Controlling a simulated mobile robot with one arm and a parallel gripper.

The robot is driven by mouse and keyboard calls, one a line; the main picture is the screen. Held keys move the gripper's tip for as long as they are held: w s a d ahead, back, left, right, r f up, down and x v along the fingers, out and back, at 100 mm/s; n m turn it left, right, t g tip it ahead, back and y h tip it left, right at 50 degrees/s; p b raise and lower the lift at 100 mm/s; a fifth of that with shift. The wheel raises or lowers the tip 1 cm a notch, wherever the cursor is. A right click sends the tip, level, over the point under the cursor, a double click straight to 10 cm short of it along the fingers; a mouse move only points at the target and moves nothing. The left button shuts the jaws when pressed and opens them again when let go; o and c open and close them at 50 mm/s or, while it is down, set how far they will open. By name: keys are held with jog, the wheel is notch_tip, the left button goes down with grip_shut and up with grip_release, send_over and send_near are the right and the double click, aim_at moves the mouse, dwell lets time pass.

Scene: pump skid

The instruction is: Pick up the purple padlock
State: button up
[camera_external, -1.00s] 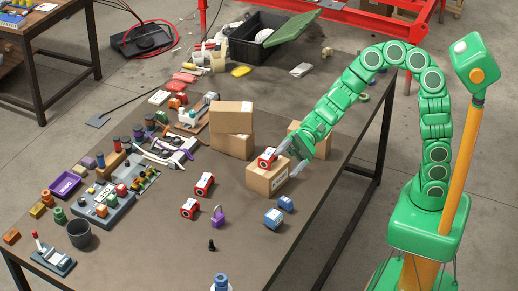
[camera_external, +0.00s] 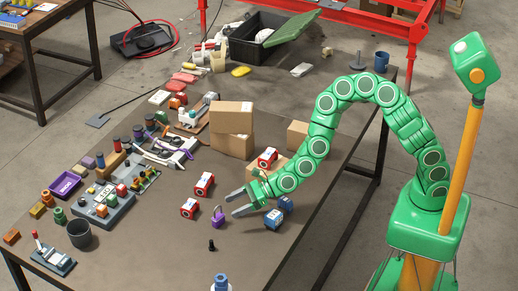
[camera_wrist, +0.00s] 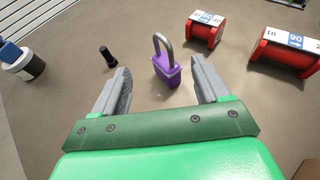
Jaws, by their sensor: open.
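The purple padlock (camera_external: 218,218) with a grey shackle stands on the brown table, left of my gripper in the external view. My gripper (camera_external: 230,205) is open and empty, with its grey fingers pointing at the padlock. In the wrist view the padlock (camera_wrist: 167,69) stands upright just beyond the fingertips, roughly centred between the two fingers of my gripper (camera_wrist: 163,78). The fingers do not appear to touch it.
Two red blocks (camera_external: 204,184) (camera_external: 189,208) lie behind and left of the padlock. A small black piece (camera_external: 211,245) stands in front of it. Cardboard boxes (camera_external: 232,118) stand farther back. The table front centre is mostly clear.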

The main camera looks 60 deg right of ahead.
aim_at(221, 215)
jog(key=shift+d+f+h, duration=0.2)
jog(key=shift+f+h, duration=0.1)
jog(key=shift+f, duration=0.7)
jog(key=shift+x, duration=3.9)
jog(key=shift+r, duration=0.15)
grip_shut()
